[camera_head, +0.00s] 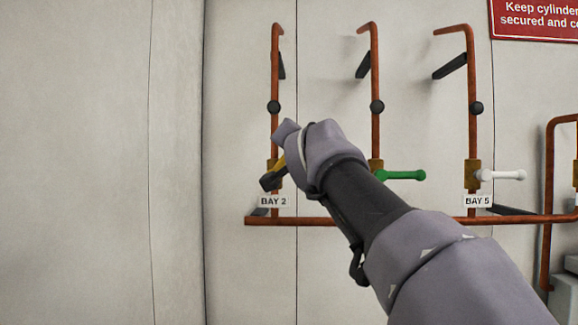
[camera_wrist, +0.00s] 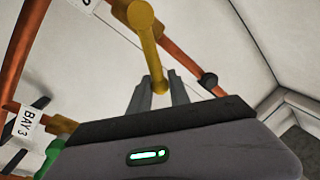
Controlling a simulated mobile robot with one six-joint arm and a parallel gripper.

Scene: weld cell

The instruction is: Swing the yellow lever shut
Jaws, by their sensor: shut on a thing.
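The yellow lever (camera_wrist: 150,45) belongs to the valve on the leftmost copper pipe, above the BAY 2 label (camera_head: 273,201). In the wrist view it runs from the top edge down to my gripper (camera_wrist: 160,92), whose two dark fingers are shut on its free end. In the head view only a short piece of the yellow lever (camera_head: 281,162) shows beside my dark fingers (camera_head: 271,179). My wrist hides part of it, so its exact angle to the pipe is hard to tell there.
A green lever (camera_head: 402,175) and a white lever (camera_head: 505,175) stick out level to the right on the neighbouring pipes. A horizontal copper pipe (camera_head: 420,220) runs below. My arm covers part of it. The wall to the left is bare.

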